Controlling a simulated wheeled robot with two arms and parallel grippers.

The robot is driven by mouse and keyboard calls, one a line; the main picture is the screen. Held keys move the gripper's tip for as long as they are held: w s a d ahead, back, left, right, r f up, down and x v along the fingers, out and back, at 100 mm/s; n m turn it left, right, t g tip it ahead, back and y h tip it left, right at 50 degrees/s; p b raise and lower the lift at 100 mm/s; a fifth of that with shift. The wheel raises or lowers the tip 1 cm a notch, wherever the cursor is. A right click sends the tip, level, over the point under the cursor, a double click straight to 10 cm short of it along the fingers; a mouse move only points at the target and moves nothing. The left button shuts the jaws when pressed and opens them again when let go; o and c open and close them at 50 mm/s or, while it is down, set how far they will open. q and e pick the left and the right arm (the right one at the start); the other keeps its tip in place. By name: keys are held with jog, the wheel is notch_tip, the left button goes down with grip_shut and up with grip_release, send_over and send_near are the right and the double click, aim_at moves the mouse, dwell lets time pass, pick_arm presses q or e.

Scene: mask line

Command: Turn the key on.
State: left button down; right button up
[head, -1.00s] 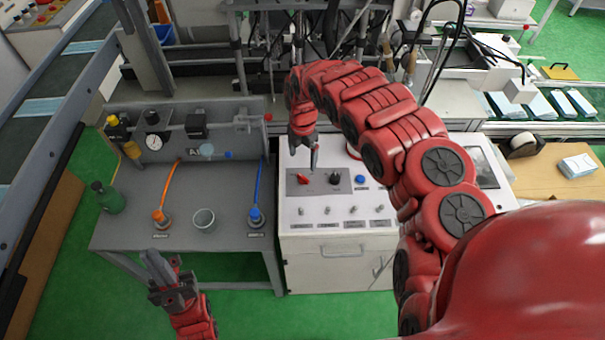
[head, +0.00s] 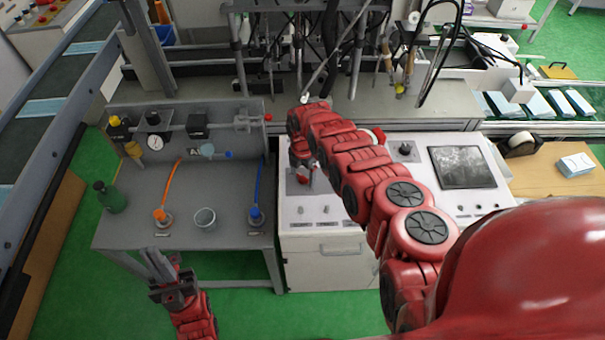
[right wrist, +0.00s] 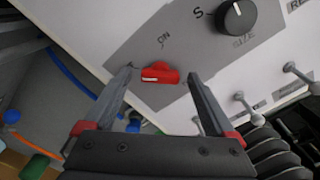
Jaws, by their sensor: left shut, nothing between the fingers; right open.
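The key is a red knob (right wrist: 160,74) with a pale line on it, on a grey plate (right wrist: 130,45) with an "ON" mark above it in the right wrist view. My right gripper (right wrist: 163,80) is open, with one finger on each side of the red knob; I cannot tell whether they touch it. My left gripper (head: 165,275) is shut and empty, low in front of the grey bench.
A black selector knob (right wrist: 237,17) sits beside the red knob, with small toggle switches (right wrist: 245,105) below it.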

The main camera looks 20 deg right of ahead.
jog(key=shift+c, duration=0.3)
jog(key=c, duration=1.3)
